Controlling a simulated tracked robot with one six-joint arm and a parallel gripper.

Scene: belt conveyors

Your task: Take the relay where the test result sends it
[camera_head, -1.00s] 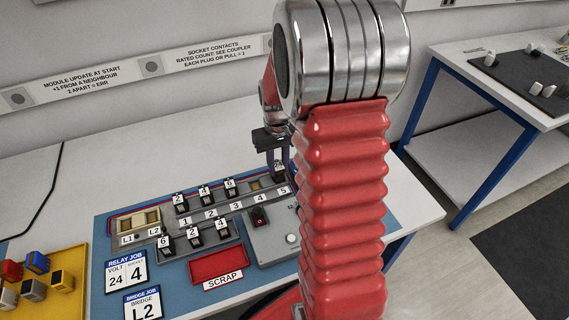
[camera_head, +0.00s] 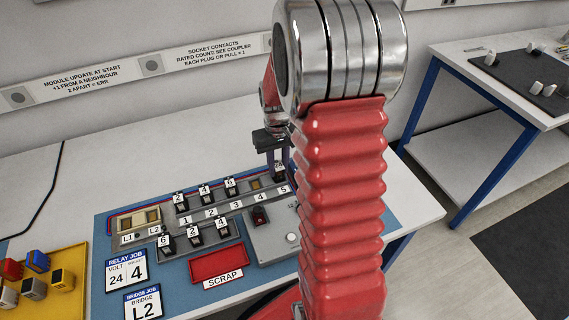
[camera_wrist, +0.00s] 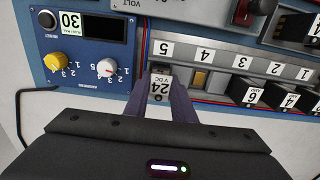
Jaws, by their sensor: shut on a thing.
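My gripper (camera_head: 277,158) is shut on a relay (camera_wrist: 160,82) marked 24 V DC, seen between both fingers in the wrist view. The relay is at position 5 at the right end of the socket rail (camera_head: 238,206); I cannot tell whether it is seated or just above. The gold socket at position 4 (camera_wrist: 200,78) is empty. The relay job card (camera_head: 126,270) reads volt 24, socket 4. A red scrap tray (camera_head: 217,264) lies in front of the rail. A grey box (camera_head: 272,240) with a red switch (camera_head: 260,216) and white button (camera_head: 292,238) stands beside it.
Black numbered modules (camera_head: 204,193) stand in positions 1 to 3, with more (camera_head: 195,236) in front of the rail. A yellow tray (camera_head: 62,303) of coloured blocks is at the left. A blue panel (camera_wrist: 90,65) with knobs is close left in the wrist view.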

